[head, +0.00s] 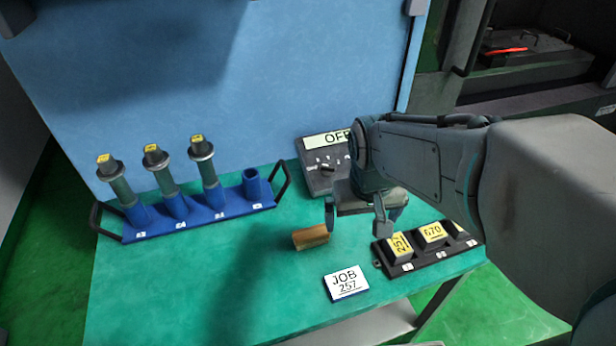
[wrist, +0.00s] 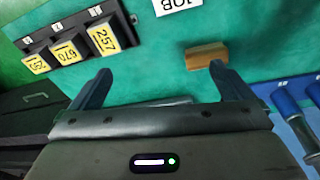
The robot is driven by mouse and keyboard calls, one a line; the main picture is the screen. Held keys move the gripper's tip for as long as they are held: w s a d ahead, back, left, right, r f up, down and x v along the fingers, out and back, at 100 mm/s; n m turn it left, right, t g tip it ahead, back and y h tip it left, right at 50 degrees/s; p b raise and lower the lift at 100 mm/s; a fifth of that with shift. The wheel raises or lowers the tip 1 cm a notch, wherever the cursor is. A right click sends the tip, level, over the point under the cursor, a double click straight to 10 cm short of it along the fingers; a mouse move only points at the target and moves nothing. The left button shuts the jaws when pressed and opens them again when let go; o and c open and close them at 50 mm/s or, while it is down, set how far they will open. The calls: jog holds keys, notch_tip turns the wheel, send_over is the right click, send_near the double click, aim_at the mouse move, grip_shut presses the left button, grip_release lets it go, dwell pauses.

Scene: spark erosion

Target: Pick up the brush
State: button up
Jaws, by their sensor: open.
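The brush is a small wooden-brown block (head: 311,237) lying on the green table, left of my gripper in the head view. It also shows in the wrist view (wrist: 206,55), just beyond the tip of the right-hand finger. My gripper (head: 356,218) is open and points down over the table, with nothing between its fingers. In the wrist view my gripper (wrist: 160,72) has its fingers wide apart, and the brush lies toward the right finger rather than centred. I cannot see bristles clearly.
A JOB 257 card (head: 346,283) lies in front of the brush. A black rack of yellow-labelled blocks (head: 408,262) stands right. A blue holder (head: 150,230) with several tools stands left. A grey OFF box (head: 318,180) is behind. Table left of the brush is clear.

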jog(key=n+g+p, duration=0.2)
jog(key=p, duration=0.3)
send_over(311, 232)
notch_tip(311, 232, down, 9)
jog(key=shift+s+f, duration=0.15)
jog(key=shift+f, duration=0.05)
jog(key=shift+f+p, duration=0.65)
jog(key=shift+f, duration=2.05)
jog(key=c, duration=1)
